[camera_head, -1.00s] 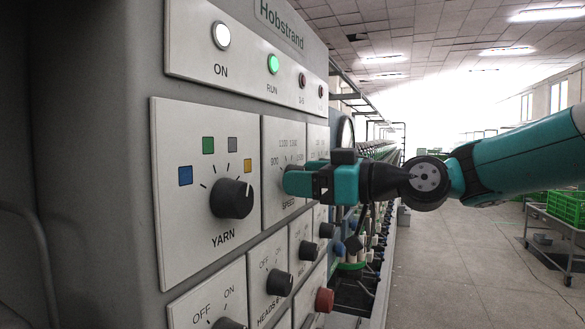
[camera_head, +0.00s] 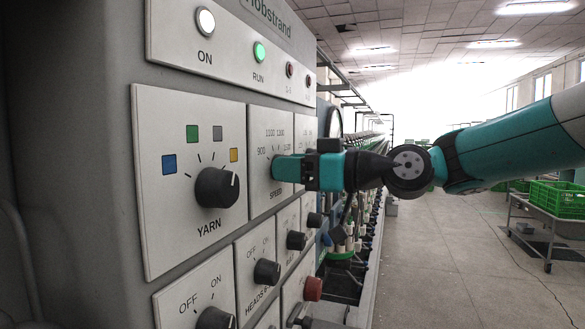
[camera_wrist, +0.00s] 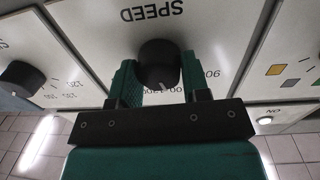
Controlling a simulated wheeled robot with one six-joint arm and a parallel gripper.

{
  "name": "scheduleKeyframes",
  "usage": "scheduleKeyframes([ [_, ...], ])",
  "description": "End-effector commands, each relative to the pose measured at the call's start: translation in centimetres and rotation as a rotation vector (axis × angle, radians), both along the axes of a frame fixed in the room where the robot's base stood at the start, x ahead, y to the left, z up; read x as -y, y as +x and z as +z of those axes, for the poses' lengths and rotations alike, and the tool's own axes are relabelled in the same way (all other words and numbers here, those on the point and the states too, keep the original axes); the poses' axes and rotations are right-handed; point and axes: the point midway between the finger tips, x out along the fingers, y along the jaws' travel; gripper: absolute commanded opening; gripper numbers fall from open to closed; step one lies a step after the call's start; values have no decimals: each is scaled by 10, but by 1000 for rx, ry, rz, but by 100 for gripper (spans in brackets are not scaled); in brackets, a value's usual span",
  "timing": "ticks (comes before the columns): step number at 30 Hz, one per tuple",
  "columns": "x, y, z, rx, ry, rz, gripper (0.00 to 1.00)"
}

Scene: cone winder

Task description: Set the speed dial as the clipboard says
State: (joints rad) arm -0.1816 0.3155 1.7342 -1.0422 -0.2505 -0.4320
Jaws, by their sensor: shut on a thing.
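The black speed dial (camera_wrist: 158,58) sits between the two green fingers of my gripper (camera_wrist: 158,76), which is shut on it, in the wrist view. That view shows the panel upside down, with the word SPEED above the dial. The dial's white mark points down in that picture, towards a number scale partly hidden by my gripper. In the head view my gripper (camera_head: 284,168) reaches in from the right and hides the dial. The speed panel (camera_head: 260,122) shows numbers from 900 at the left, with 1100 and more above. No clipboard is in view.
The yarn dial (camera_head: 216,187) with coloured squares is left of the speed panel. Smaller black knobs, such as this one (camera_head: 267,272), and a red button (camera_head: 313,288) are below. The green run lamp (camera_head: 259,52) is lit. Green crates (camera_head: 558,199) stand on a cart at right.

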Motion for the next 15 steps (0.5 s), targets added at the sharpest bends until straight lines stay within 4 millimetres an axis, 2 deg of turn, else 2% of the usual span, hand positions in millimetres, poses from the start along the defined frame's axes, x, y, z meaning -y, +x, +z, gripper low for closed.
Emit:
scheduleKeyframes([
  [15,1,1,2,-425,155,-2,19],
])
